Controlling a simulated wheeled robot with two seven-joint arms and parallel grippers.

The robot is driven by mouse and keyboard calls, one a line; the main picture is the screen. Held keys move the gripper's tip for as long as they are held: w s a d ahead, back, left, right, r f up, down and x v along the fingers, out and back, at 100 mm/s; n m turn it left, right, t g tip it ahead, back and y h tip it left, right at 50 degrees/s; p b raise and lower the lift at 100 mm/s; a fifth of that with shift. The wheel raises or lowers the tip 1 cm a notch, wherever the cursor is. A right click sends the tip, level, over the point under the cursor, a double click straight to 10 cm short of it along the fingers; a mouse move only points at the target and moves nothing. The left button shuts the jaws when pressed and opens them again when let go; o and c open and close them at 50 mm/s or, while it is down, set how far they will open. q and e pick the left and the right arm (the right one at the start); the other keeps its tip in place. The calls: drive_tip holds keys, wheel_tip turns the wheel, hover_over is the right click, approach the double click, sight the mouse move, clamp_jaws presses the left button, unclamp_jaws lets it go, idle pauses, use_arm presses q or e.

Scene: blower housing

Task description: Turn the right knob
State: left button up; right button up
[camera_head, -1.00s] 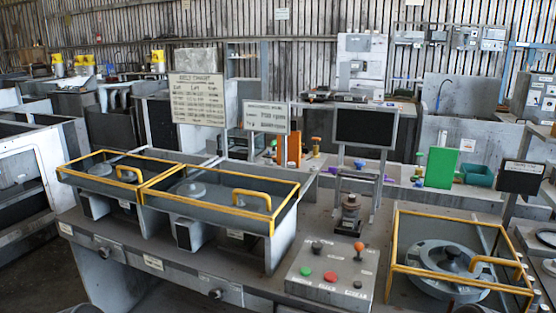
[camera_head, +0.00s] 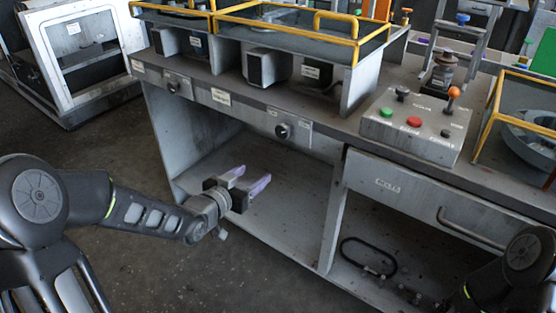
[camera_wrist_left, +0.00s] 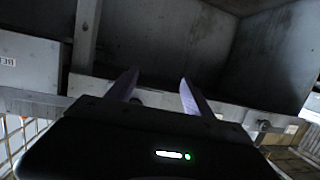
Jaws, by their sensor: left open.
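The right knob (camera_head: 283,131) is a small dark round knob on a plate on the grey bench front. Its twin, the left knob (camera_head: 172,86), is further left on the same front. My left gripper (camera_head: 254,179) is open and empty, with pale lilac fingers, below and left of the right knob and apart from it. In the left wrist view my open fingers (camera_wrist_left: 158,90) point at the bench front. There a small dark round shape, seemingly the right knob (camera_wrist_left: 137,101), shows beside one finger, partly hidden. My right arm shows at the lower right, but its gripper cannot be made out.
Above the knobs are yellow-railed trays (camera_head: 285,20). A control box (camera_head: 418,122) with coloured buttons and an orange-topped lever stands to the right. Below it is a drawer (camera_head: 430,195) with a handle. An open shelf space (camera_head: 265,220) and a black cable loop (camera_head: 368,256) lie below.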

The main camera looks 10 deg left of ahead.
sight(281, 133)
use_arm(q)
wheel_tip(281, 133, up, 9)
drive_tip(key=d+m+t+h, duration=0.2)
drive_tip(key=m+h, duration=0.1)
drive_tip(key=shift+w+d+f+m+p, duration=0.2)
drive_tip(key=shift+w+m+p, duration=0.1)
drive_tip(key=shift+m+p, duration=0.15)
drive_tip(key=x, duration=0.8)
drive_tip(key=shift+s, duration=0.1)
drive_tip(key=shift+c, duration=0.6)
clamp_jaws()
